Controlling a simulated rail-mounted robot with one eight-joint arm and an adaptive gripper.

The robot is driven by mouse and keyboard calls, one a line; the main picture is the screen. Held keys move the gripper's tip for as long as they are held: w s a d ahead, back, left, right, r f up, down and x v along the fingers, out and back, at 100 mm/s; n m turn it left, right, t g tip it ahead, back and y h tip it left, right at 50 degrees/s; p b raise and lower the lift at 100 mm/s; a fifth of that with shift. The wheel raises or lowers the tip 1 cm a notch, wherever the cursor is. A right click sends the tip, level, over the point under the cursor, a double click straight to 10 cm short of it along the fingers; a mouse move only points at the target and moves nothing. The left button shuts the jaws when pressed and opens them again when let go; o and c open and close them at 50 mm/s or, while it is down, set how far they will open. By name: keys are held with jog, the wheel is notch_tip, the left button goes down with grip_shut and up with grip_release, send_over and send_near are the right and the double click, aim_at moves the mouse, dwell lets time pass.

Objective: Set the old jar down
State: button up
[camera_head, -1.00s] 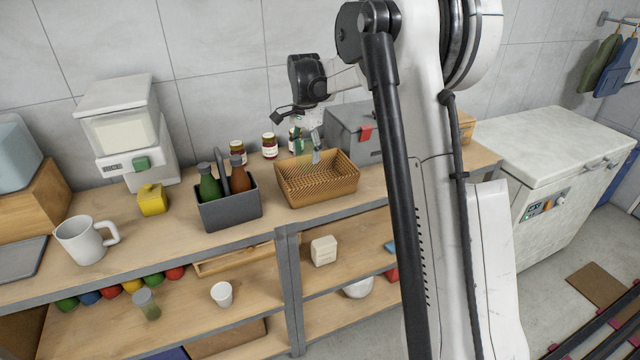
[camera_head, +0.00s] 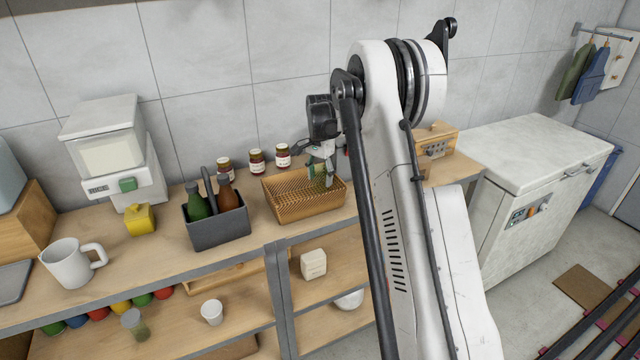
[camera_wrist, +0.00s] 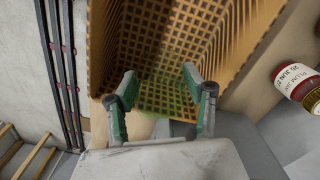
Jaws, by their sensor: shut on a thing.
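My gripper (camera_head: 324,178) points down into the right part of the woven basket (camera_head: 283,207). In the wrist view my gripper (camera_wrist: 160,105) has its green-padded fingers spread on either side of a faint, greenish, see-through thing (camera_wrist: 170,97), which I take to be the held jar. Its outline and label cannot be made out, nor whether it touches the basket floor. Three labelled jars with dark contents stand on the worktop behind: a left one (camera_head: 225,167), a middle one (camera_head: 257,162) and a right one (camera_head: 283,156). One jar's label reads plum in the wrist view (camera_wrist: 296,80).
A grey bottle caddy (camera_head: 222,231) stands left of the basket, with a yellow timer-like item (camera_head: 140,219) and a white mug (camera_head: 72,263) farther left. The tiled wall is close behind. Some worktop is bare in front of the jars.

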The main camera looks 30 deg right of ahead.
aim_at(320, 184)
jog(key=shift+f, duration=1.45)
jog(key=shift+f, duration=0.1)
jog(key=shift+f, duration=0.1)
jog(key=o, duration=1.3)
jog(key=shift+c, duration=0.2)
